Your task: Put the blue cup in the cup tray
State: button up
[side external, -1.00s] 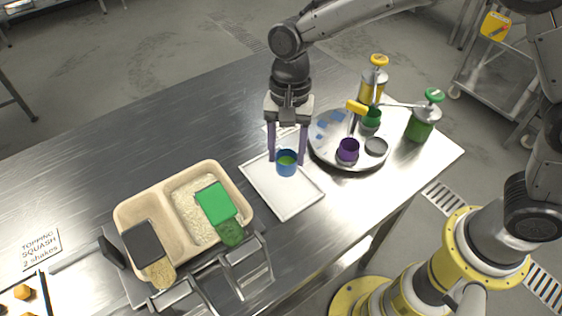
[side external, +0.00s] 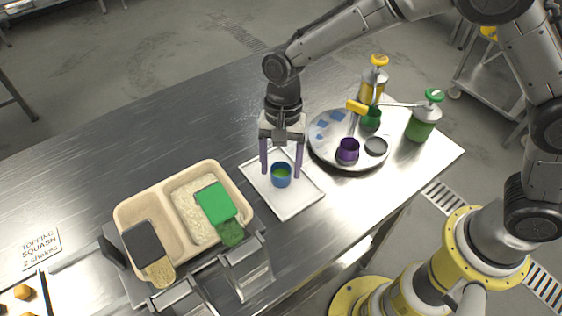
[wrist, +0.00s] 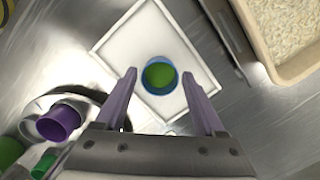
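The blue cup (side external: 281,179) stands upright on the white cup tray (side external: 297,206), near its middle, with something green inside. My gripper (side external: 281,174) is above the tray with its two purple fingers spread, one on each side of the cup. In the wrist view the blue cup (wrist: 147,89) lies between the fingertips of my gripper (wrist: 159,74), with a small gap on both sides. The white tray (wrist: 122,47) shows around the cup there.
A round turntable (side external: 325,154) with a purple cup (side external: 348,150) and a green cup (side external: 371,119) stands right of the tray. Yellow (side external: 371,87) and green (side external: 422,125) pump dispensers stand behind. A beige rice container (side external: 180,247) with scoops is at left.

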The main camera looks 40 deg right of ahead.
jog(key=shift+o, duration=0.6)
notch_tip(320, 180, up, 12)
jog(key=w+d, duration=0.1)
jog(key=s+d+r+n+t, duration=0.2)
jog(key=s+d+r, duration=0.2)
jog(key=d+r, duration=0.3)
jog(key=s+d+f+n+t+h, duration=0.1)
jog(key=s+d+n+t, duration=0.3)
jog(key=s+d, duration=1.1)
jog(key=s+n, duration=0.2)
jog(key=n, duration=0.1)
jog(key=shift+s+d+f+t, duration=0.15)
jog(key=shift+s+f+t, duration=0.15)
jog(key=shift+s+t, duration=0.1)
